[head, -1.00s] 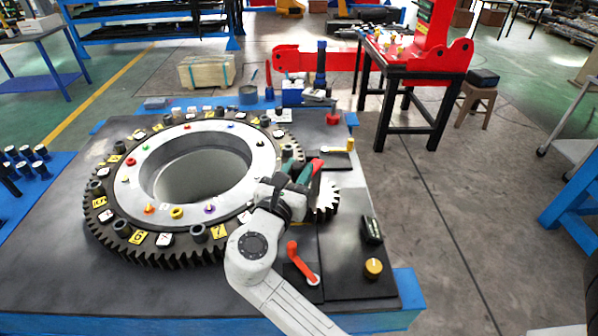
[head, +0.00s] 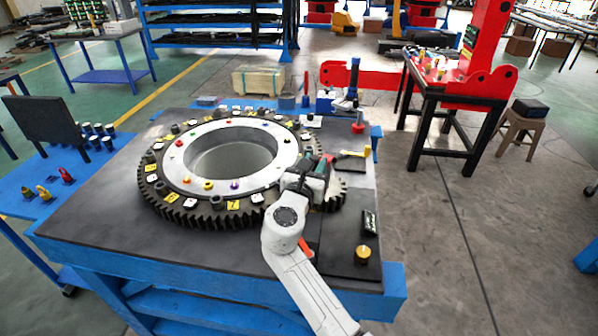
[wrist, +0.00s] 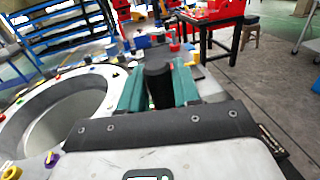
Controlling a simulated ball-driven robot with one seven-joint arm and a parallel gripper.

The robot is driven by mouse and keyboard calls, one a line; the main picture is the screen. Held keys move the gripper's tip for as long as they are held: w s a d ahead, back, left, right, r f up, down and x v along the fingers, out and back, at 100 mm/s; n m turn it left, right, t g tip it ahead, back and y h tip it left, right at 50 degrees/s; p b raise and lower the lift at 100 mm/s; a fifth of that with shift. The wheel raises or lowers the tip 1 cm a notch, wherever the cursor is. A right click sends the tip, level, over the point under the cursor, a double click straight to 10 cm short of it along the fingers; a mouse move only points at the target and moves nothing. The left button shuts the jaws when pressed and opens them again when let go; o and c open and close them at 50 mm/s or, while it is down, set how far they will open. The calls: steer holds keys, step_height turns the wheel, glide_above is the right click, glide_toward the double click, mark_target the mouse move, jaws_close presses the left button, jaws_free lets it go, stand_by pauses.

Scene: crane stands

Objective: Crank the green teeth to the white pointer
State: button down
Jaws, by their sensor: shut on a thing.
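The big dark toothed ring (head: 178,212) lies flat on the bench around a pale inner ring (head: 172,165); yellow and white plates and dark posts sit around its top. A small grey pinion (head: 336,194) stands at its right edge, partly behind my gripper (head: 318,168). In the wrist view my gripper's teal fingers (wrist: 158,90) are closed on an upright black handle (wrist: 158,80). The pale inner ring (wrist: 98,75) is left of them. I cannot make out green teeth or a white pointer; my gripper and arm hide part of the ring's right side.
A yellow lever (head: 352,153) lies behind my gripper. A red lever (head: 305,245) is partly behind my arm. Open floor (head: 470,240) lies to the right.

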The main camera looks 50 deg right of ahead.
steer(key=shift+s+d+r+g+p, duration=0.1)
steer(key=shift+s+d+g+p, duration=0.25)
steer(key=shift+s, duration=0.45)
steer(key=c, duration=0.9)
jaws_free()
steer(key=shift+w, duration=0.1)
steer(key=shift+a, duration=0.1)
steer(key=b+v, duration=0.1)
steer(key=v, duration=0.9)
steer(key=shift+a+f, duration=0.25)
steer(key=shift+a, duration=0.05)
